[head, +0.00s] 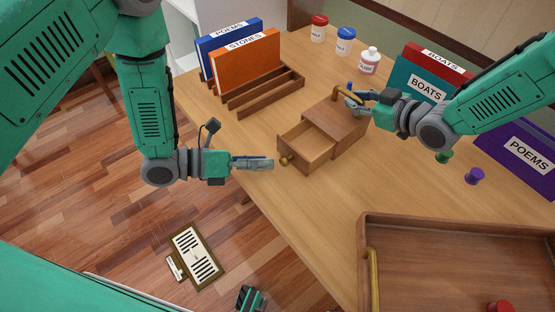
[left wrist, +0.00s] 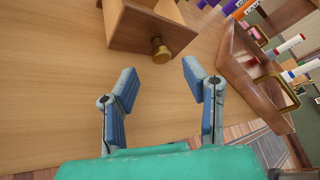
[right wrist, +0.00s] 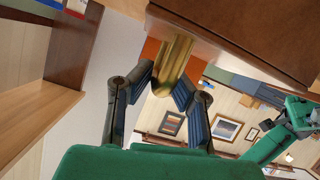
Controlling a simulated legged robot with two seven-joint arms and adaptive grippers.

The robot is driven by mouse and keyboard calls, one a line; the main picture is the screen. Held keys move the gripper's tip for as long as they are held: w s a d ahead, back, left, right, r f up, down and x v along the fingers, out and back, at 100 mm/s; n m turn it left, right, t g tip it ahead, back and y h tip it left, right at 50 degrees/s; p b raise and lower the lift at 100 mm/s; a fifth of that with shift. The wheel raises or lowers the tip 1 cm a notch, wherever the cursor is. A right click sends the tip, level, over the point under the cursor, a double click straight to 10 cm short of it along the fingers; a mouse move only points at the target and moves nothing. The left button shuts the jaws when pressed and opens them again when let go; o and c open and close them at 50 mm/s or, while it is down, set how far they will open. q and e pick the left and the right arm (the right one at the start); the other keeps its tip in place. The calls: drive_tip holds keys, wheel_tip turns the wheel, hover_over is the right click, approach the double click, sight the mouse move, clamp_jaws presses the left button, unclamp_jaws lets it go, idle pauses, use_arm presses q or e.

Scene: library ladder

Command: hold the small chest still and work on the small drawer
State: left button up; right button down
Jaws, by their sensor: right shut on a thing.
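The small wooden chest (head: 345,127) stands on the table with its small drawer (head: 308,147) pulled out; the drawer looks empty inside. A brass knob (head: 286,160) is on the drawer front and also shows in the left wrist view (left wrist: 160,50). My left gripper (head: 268,163) is open and empty, just short of the knob. In the left wrist view its fingers (left wrist: 160,85) are spread, with the knob ahead of the gap. My right gripper (head: 357,101) is shut on the chest's brass handle (right wrist: 175,65), at the chest's far side.
A wooden tray (head: 365,228) with a brass handle fills the front right. A book rack (head: 262,98) with two books stands at the back left. Jars (head: 345,42), more books (head: 425,78) and pegs (head: 474,176) lie behind and to the right. The table's edge runs below my left gripper.

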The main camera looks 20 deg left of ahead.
drive_tip(key=shift+a, duration=0.1)
use_arm(q)
drive_tip(key=v, duration=0.7)
drive_tip(key=shift+a, duration=0.25)
use_arm(e)
drive_tip(key=c, duration=1.4)
unclamp_jaws()
drive_tip(key=shift+c, duration=0.2)
